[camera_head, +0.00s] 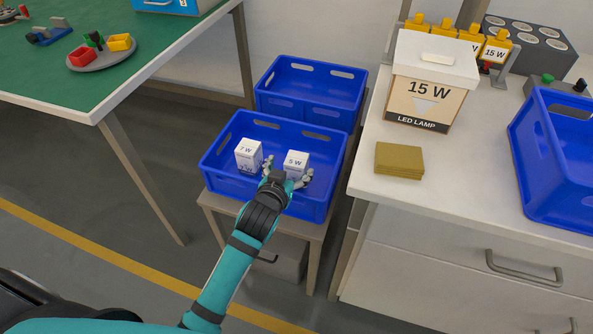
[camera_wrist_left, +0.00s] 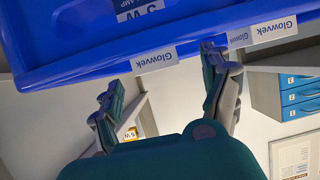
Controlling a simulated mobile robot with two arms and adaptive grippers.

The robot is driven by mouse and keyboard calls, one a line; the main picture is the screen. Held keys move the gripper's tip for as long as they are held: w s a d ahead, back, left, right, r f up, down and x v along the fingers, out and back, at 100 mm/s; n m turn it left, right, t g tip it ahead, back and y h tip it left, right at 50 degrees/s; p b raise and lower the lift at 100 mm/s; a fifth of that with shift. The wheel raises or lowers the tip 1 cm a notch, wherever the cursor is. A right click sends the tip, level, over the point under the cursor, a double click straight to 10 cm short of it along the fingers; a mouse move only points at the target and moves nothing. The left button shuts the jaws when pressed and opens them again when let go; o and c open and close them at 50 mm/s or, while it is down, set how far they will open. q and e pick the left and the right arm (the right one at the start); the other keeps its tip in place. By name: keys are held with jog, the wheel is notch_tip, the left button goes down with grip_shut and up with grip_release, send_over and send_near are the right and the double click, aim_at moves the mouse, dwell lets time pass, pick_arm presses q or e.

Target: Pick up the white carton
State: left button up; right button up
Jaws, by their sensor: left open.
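Two small white cartons stand in the near blue crate (camera_head: 222,180). The one marked 7 W (camera_head: 248,154) is at the left, and the one marked 5 W (camera_head: 296,163) is at the right. My left gripper (camera_head: 288,176) is open at the near side of the 5 W carton, its fingers spread to left and right. Contact cannot be told, and the hand hides the carton's lower part. In the left wrist view the open fingers (camera_wrist_left: 160,82) are empty below a blue crate edge (camera_wrist_left: 90,70). My right gripper is not in view.
A second blue crate (camera_head: 311,80) stands behind. On the white counter at right are a 15 W lamp box (camera_head: 428,100), a tan stack (camera_head: 399,160) and another blue crate (camera_head: 550,180). A green-topped table (camera_head: 60,90) is at left.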

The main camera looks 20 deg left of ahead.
aim_at(295, 161)
pick_arm(q)
jog(key=b+x, duration=0.1)
jog(key=x, duration=0.3)
jog(key=shift+w+d, duration=0.2)
jog(key=shift+w, duration=0.15)
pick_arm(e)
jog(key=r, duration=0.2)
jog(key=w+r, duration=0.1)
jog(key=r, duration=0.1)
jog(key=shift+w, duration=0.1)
pick_arm(q)
jog(key=c, duration=1.3)
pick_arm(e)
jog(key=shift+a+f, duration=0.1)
pick_arm(q)
jog(key=shift+r, duration=0.1)
